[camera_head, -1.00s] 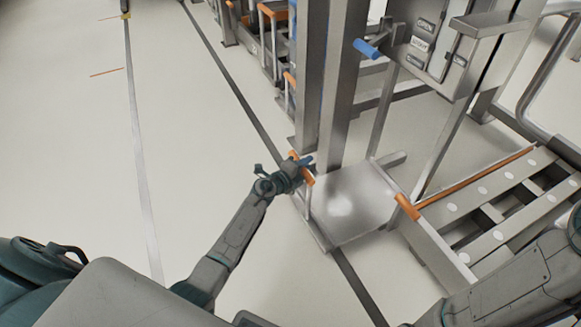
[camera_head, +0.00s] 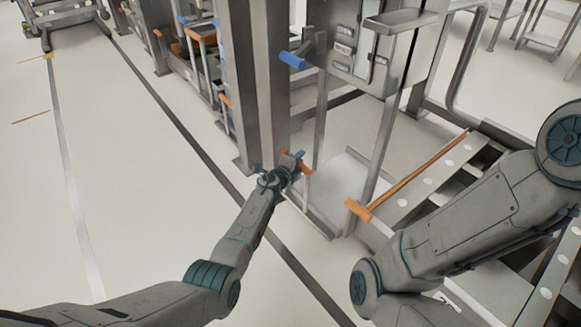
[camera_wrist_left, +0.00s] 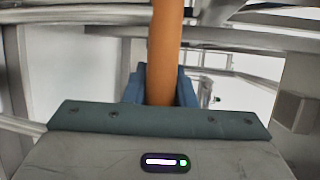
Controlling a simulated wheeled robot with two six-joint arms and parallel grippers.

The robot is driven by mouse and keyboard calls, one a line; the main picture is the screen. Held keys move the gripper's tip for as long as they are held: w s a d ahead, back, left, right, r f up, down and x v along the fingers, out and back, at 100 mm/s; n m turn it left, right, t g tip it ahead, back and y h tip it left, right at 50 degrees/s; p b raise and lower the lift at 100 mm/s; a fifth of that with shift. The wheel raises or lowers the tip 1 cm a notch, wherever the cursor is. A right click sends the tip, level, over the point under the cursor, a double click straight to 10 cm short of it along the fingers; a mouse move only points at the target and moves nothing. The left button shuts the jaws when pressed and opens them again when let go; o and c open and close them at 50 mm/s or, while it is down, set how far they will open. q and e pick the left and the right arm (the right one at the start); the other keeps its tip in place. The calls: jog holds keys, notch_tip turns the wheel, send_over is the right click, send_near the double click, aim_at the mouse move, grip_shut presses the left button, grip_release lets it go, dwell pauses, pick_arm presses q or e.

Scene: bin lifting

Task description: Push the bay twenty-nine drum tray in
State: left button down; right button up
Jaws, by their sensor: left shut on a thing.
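The drum tray (camera_head: 338,186) is a pale flat metal plate low in the rack bay, right of the grey upright. An orange bar handle (camera_head: 303,168) stands at its left front corner, and a second orange handle (camera_head: 357,209) shows at its right side. My left gripper (camera_head: 290,166) is shut on the left orange handle; the orange bar runs between its fingers in the left wrist view (camera_wrist_left: 164,60). The fingertips are partly hidden by the bar. My right arm crosses the lower right in the head view, and its gripper is out of frame.
A thick grey upright (camera_head: 256,90) stands just left of the gripped handle. A blue handle (camera_head: 294,60) and a labelled metal cabinet (camera_head: 352,45) are above the tray. A slatted ramp (camera_head: 425,185) lies to the right. Open floor with a dark line is at the left.

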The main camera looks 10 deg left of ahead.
pick_arm(q)
jog(key=shift+w+d+r, duration=0.15)
jog(key=shift+w+d, duration=0.2)
jog(key=shift+w, duration=0.15)
jog(key=c, duration=1.6)
grip_release()
jog(key=o, duration=0.4)
jog(key=shift+w+d, duration=0.1)
jog(key=shift+d, duration=0.05)
